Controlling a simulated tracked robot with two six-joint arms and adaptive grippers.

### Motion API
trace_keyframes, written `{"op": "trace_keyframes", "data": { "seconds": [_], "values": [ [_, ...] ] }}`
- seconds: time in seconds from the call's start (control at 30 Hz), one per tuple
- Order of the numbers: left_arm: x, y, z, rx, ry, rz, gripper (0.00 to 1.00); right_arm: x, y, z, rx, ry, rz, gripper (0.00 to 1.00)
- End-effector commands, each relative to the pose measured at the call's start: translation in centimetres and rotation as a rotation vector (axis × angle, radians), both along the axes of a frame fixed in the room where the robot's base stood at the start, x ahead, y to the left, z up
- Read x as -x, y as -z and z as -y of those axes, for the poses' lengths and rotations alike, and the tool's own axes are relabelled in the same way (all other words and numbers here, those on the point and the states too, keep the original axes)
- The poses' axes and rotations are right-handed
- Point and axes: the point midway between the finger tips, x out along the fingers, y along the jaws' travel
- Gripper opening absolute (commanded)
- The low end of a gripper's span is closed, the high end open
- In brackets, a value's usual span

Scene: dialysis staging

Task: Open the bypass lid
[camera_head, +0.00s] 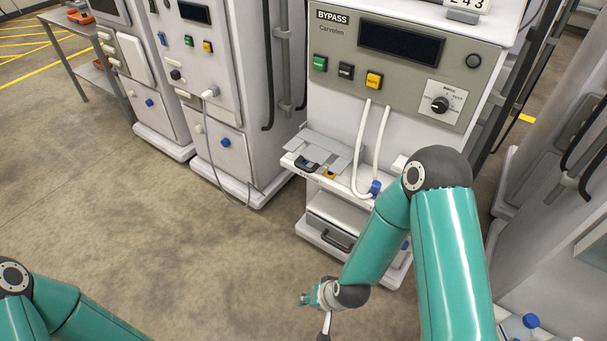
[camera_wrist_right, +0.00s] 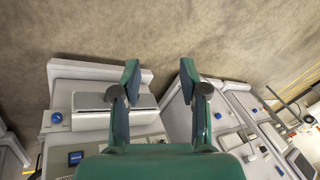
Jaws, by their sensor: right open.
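A light grey dialysis machine (camera_head: 405,65) carries a "BYPASS" label (camera_head: 332,17) at its upper left. Below its panel, a narrow shelf (camera_head: 345,187) holds a flat grey plate (camera_head: 328,148), with dark and yellow parts at its front. I cannot tell which part is the bypass lid. My right gripper (camera_head: 312,298) is low in front of the machine, apart from it; its fingers barely show there. In the right wrist view the right gripper (camera_wrist_right: 158,75) is open and empty, above pale cabinet surfaces. My left arm shows at the lower left, but its gripper is out of frame.
A white tube loop (camera_head: 359,150) hangs in front of the machine, by a blue fitting (camera_head: 375,187). A drawer with a dark handle (camera_head: 337,239) is below the shelf. Another machine (camera_head: 215,90) stands to the left. The floor (camera_head: 150,235) in front is clear.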

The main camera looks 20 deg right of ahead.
Motion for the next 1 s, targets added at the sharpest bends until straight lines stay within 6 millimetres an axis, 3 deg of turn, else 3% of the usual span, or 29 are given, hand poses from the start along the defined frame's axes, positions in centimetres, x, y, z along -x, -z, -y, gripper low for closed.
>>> {"op": "trace_keyframes", "data": {
  "seconds": [0.03, 0.13, 0.2, 0.33, 0.43, 0.6, 0.77, 1.0],
  "values": [
    [0.0, 3.3, 0.0, 0.0, 0.0, -0.001, 0.4, -3.7, 1.7, 0.0, 0.008, 0.103, 0.091, 0.43],
    [0.0, 7.1, 0.0, 0.0, 0.0, -0.001, 0.4, -11.0, 0.9, 0.3, -0.013, 0.368, 0.29, 0.43],
    [0.0, 9.8, 0.0, 0.0, 0.0, -0.001, 0.4, -15.5, -0.9, 0.4, -0.064, 0.565, 0.44, 0.43],
    [0.0, 14.3, 0.0, 0.0, 0.0, -0.001, 0.4, -20.9, -5.7, 0.5, -0.223, 0.911, 0.695, 0.43],
    [0.0, 16.8, 0.0, 0.0, 0.0, -0.001, 0.4, -22.5, -9.2, 0.6, -0.36, 1.129, 0.837, 0.43],
    [0.0, 19.1, 0.0, 0.0, 0.0, -0.001, 0.4, -22.6, -13.1, 0.8, -0.53, 1.36, 0.971, 0.43],
    [0.0, 19.3, 0.0, 0.0, 0.0, 0.0, 0.4, -22.8, -14.2, 1.3, -0.581, 1.432, 1.003, 0.43],
    [0.0, 19.2, 0.0, 0.0, 0.0, 0.0, 0.4, -25.5, -13.6, 3.0, -0.579, 1.435, 1.004, 0.43]
  ]
}}
